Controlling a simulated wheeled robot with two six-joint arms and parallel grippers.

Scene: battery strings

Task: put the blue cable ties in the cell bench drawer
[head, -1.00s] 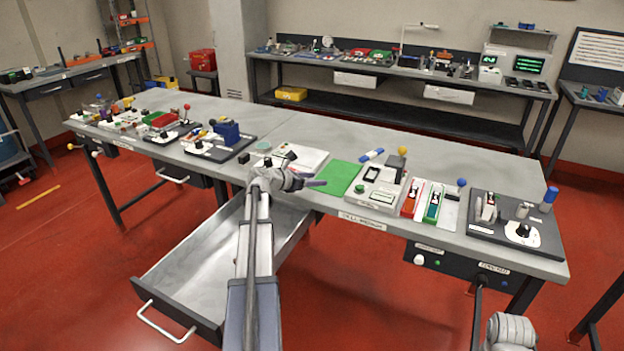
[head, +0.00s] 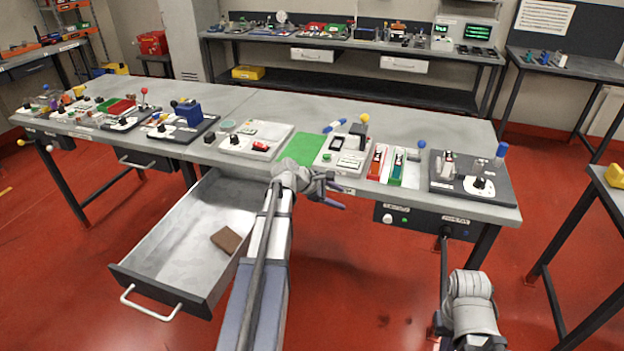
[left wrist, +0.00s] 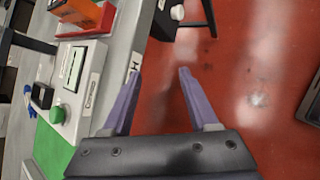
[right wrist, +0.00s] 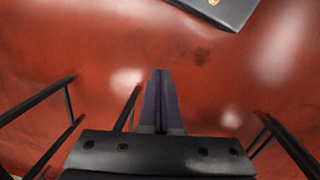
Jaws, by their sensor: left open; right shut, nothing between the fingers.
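A blue bundle with a white band (head: 334,126), which looks like the cable ties, lies on the bench behind the green mat (head: 303,149). It shows partly at the left edge of the left wrist view (left wrist: 28,102). The drawer (head: 150,279) under the bench is pulled out, with a brown block (head: 228,240) inside. My left gripper (head: 336,191) is open and empty at the bench's front edge, right of the drawer; its fingers (left wrist: 160,74) point past the edge over the floor. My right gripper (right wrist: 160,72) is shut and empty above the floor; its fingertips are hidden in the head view.
The bench top (head: 262,108) holds a white device (head: 345,155), red and green holders, a black board (head: 470,178) and a white tray (head: 257,138). Another table stands at the right, with a yellow object (head: 615,176). Red floor is clear in front of the bench.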

